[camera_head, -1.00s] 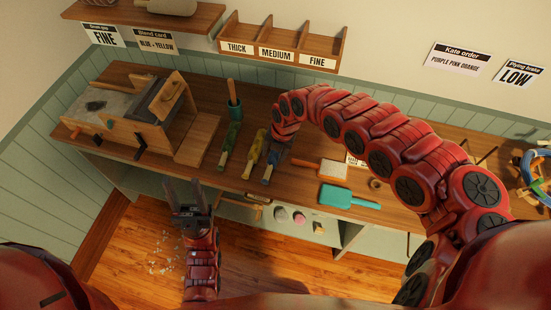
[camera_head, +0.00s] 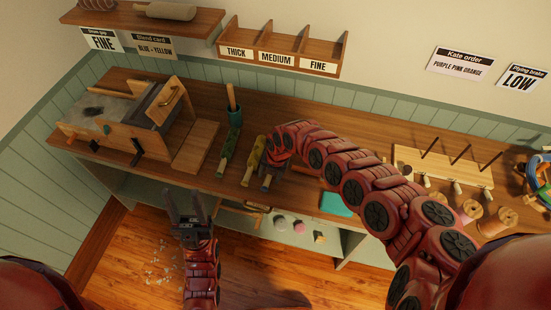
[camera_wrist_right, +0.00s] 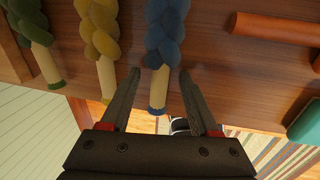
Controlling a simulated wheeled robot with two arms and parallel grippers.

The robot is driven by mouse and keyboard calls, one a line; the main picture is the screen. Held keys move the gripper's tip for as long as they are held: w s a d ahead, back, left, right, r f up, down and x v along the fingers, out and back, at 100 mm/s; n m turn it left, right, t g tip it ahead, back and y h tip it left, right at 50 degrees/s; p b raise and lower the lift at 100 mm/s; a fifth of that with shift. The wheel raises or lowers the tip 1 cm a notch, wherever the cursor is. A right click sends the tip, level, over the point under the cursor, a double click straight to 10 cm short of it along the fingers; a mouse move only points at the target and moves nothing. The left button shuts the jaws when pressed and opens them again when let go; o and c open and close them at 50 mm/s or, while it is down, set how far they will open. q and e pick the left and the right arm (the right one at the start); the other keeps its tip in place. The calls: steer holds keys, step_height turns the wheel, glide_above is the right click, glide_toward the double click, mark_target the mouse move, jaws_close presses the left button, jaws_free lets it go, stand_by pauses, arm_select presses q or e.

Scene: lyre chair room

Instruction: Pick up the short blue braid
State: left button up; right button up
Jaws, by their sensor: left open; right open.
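The short blue braid (camera_wrist_right: 167,35) lies on the wooden bench, with its pale bound end (camera_wrist_right: 158,92) towards the front edge. In the head view most of it is hidden behind my right arm; its end (camera_head: 267,181) shows. My right gripper (camera_wrist_right: 160,72) is open, with one finger on each side of the pale end and visible gaps between. A yellow braid (camera_wrist_right: 98,30) and a green braid (camera_wrist_right: 30,25) lie to its left; they also show in the head view. My left gripper (camera_head: 187,207) is open and empty, low in front of the bench.
A wooden device with a handle (camera_head: 160,103) stands on the bench at left. A teal tool (camera_head: 336,204) lies right of my right gripper. A peg rack (camera_head: 450,165) and spools (camera_head: 470,210) stand further right.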

jaws_close()
stand_by(0.3)
steer(key=shift+a+r, duration=0.1)
steer(key=shift+r, duration=0.05)
